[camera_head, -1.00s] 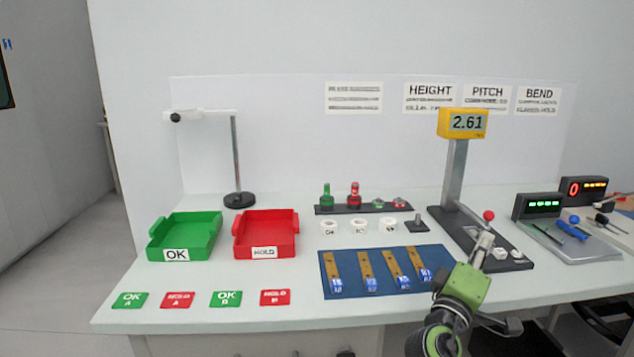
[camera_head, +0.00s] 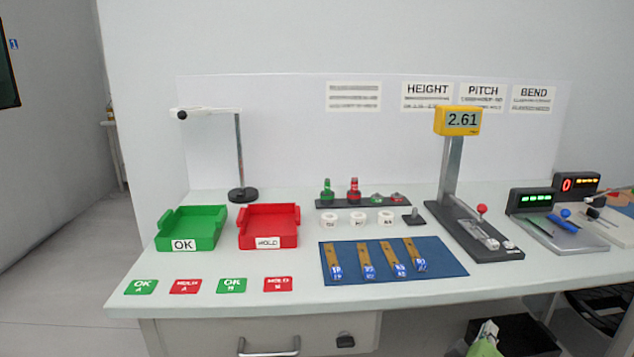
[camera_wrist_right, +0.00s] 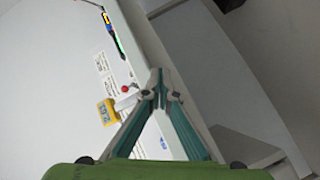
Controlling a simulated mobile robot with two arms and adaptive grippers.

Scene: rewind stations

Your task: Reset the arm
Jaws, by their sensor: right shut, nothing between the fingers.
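My right gripper shows at the bottom edge of the head view (camera_head: 486,340), partly cut off, low in front of the table (camera_head: 300,302). In the right wrist view its two fingers (camera_wrist_right: 160,84) meet at the tips, shut and empty. The gauge stand with the yellow 2.61 display (camera_head: 458,121) and a red-knobbed lever (camera_head: 482,210) stands on the table, apart from the gripper. The yellow display also shows in the right wrist view (camera_wrist_right: 107,112). My left gripper is not in view.
A blue mat (camera_head: 446,262) holds several tagged brown strips. A green OK tray (camera_head: 190,229) and a red HOLD tray (camera_head: 268,225) stand left. Green and red cards lie at the front left. A drawer handle (camera_head: 268,347) juts below the table; a dark bin (camera_head: 520,332) is lower right.

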